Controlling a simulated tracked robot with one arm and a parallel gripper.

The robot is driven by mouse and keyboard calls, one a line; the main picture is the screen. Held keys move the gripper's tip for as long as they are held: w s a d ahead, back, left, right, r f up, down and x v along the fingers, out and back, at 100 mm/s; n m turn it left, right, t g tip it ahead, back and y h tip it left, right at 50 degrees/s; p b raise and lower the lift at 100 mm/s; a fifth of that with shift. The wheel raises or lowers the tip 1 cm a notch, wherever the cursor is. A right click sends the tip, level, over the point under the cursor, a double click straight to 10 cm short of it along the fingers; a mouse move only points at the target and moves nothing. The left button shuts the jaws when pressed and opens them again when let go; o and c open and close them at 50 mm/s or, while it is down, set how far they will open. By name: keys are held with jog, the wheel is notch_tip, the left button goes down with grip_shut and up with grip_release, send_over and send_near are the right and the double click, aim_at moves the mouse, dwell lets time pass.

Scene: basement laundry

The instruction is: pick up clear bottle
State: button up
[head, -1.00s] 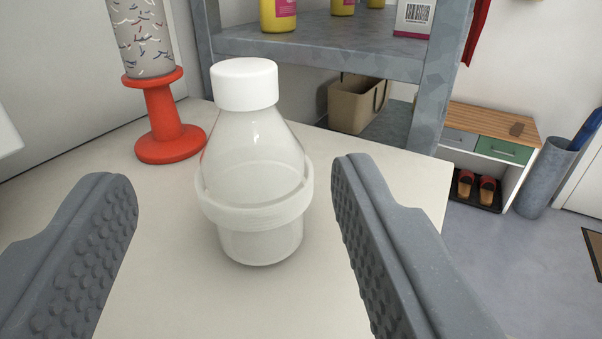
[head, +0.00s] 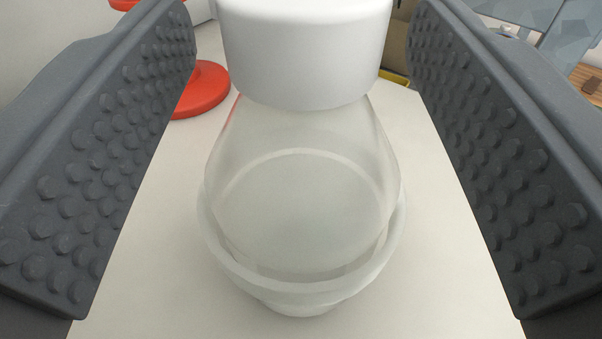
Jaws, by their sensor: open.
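The clear bottle (head: 300,200) stands upright on the pale tabletop (head: 150,270), in the middle of the head view. It has a wide white cap (head: 305,50) and a translucent ring (head: 240,270) around its lower body. My gripper (head: 302,40) is open, with one studded finger on each side of the bottle's cap. A gap shows between each finger and the bottle, and nothing is held. The bottle's base is mostly hidden below the ring.
A red stand (head: 203,90) is on the table behind the left finger, partly hidden. A grey metal shelf (head: 572,35) shows at the top right. The tabletop around the bottle is clear.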

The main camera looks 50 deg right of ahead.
jog(key=shift+x, duration=1.4)
jog(key=shift+c, duration=0.3)
grip_shut()
jog(key=shift+r, duration=0.15)
